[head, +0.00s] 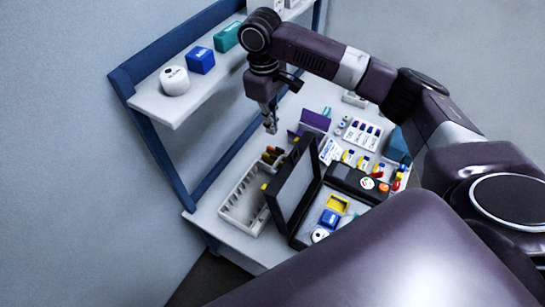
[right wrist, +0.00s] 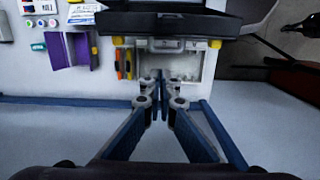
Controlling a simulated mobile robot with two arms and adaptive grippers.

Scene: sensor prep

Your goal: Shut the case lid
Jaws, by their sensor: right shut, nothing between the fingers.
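The black case stands on the table, its open lid (head: 296,188) tilted up on the left side of the case base (head: 352,212). In the base I see a yellow part (head: 338,204), a blue part (head: 329,219) and a white round part (head: 320,235). My right gripper (head: 270,126) is shut and empty, above and behind the lid, apart from it. In the right wrist view, my right gripper's fingertips (right wrist: 161,88) meet, and the case lid (right wrist: 170,22) with its latches lies beyond them. My left gripper is not in view.
A pale slotted tray (head: 240,207) holding orange and yellow tools stands left of the lid. A purple folder (head: 315,122) and a rack of vials (head: 362,133) lie behind. A shelf (head: 197,98) with small boxes stands at the left.

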